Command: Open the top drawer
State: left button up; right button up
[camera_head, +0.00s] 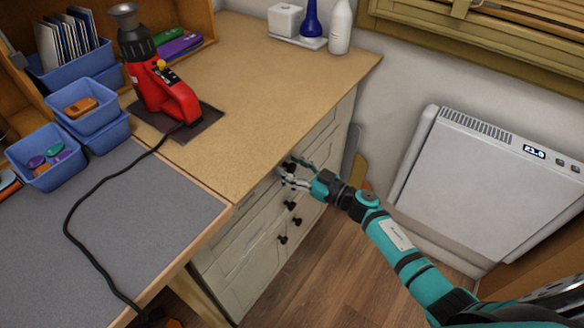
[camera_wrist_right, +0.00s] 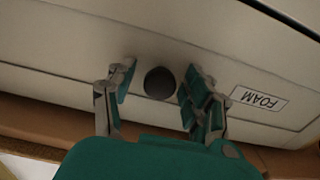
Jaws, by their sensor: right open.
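The white drawer cabinet (camera_head: 243,270) stands under the wooden worktop, with several dark round knobs on its front. My right gripper (camera_head: 290,172) is at the upper part of the cabinet front, by the top knobs. In the right wrist view my right gripper (camera_wrist_right: 157,88) is open, with one finger on each side of a dark knob (camera_wrist_right: 160,83); I cannot tell whether they touch it. The drawer front (camera_wrist_right: 60,55) there carries a label reading FOAM (camera_wrist_right: 259,98). The drawers look closed. My left gripper is not in view.
The wooden worktop (camera_head: 255,85) carries a red heat tool (camera_head: 160,90) on a dark pad, with a black cable. Blue bins (camera_head: 50,160) stand at the left. A white heater (camera_head: 490,180) is on the right wall. Wooden floor (camera_head: 350,270) lies clear before the drawers.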

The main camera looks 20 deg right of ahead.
grip_shut()
dwell(0.4)
jog(key=shift+s+d+p, duration=0.3)
jog(key=shift+s+d, duration=0.1)
jog(key=shift+s, duration=0.1)
jog(key=p+v, duration=0.6)
jog(key=v, duration=2.7)
